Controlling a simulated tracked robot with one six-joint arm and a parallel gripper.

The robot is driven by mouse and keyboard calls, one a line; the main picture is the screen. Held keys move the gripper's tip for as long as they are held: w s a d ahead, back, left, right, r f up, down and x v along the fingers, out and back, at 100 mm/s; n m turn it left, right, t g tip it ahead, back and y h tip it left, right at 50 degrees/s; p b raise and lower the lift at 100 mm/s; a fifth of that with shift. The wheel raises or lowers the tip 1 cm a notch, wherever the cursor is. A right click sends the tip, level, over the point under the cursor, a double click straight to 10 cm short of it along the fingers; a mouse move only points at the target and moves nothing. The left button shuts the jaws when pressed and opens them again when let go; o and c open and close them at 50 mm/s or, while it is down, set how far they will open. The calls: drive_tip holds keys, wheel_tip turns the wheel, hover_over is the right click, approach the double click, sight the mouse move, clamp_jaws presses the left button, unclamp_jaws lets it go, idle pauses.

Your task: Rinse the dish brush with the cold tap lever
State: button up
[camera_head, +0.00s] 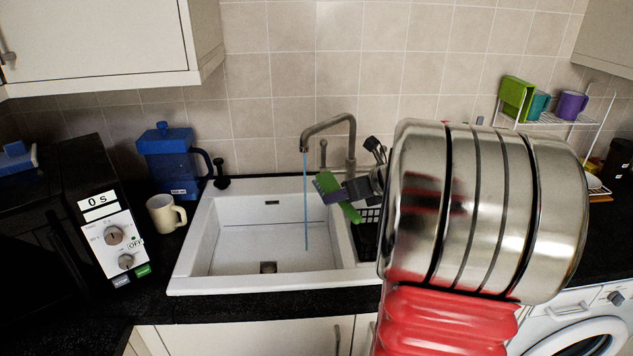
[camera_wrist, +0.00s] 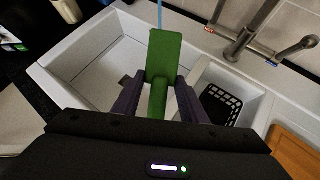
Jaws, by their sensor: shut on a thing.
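The green dish brush (camera_head: 328,184) is held over the right side of the white sink (camera_head: 215,225). My gripper (camera_head: 338,195) is shut on it, with dark purple fingers either side of the green piece (camera_wrist: 164,55) in the wrist view. A thin blue water stream (camera_head: 305,205) falls from the tap spout (camera_head: 305,146) into the basin. In the head view the stream passes just left of the brush. In the wrist view the stream (camera_wrist: 160,14) ends visually at the brush's top edge; contact is unclear. A tap lever (camera_head: 323,154) stands upright beside the spout; whether it is the cold one is unclear.
A black basket (camera_wrist: 219,104) sits in the small basin right of the main one. A cream mug (camera_head: 164,214), a blue coffee maker (camera_head: 170,165) and a microwave (camera_head: 113,240) stand left of the sink. My arm hides the counter at right.

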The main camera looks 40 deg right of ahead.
drive_tip(key=shift+s+d, duration=0.15)
drive_tip(key=shift+s, duration=0.75)
idle(1.0)
drive_tip(key=v, duration=0.6)
drive_tip(key=shift+d+r, duration=0.15)
drive_tip(key=shift+d, duration=0.1)
drive_tip(key=shift+s, duration=0.1)
idle(0.6)
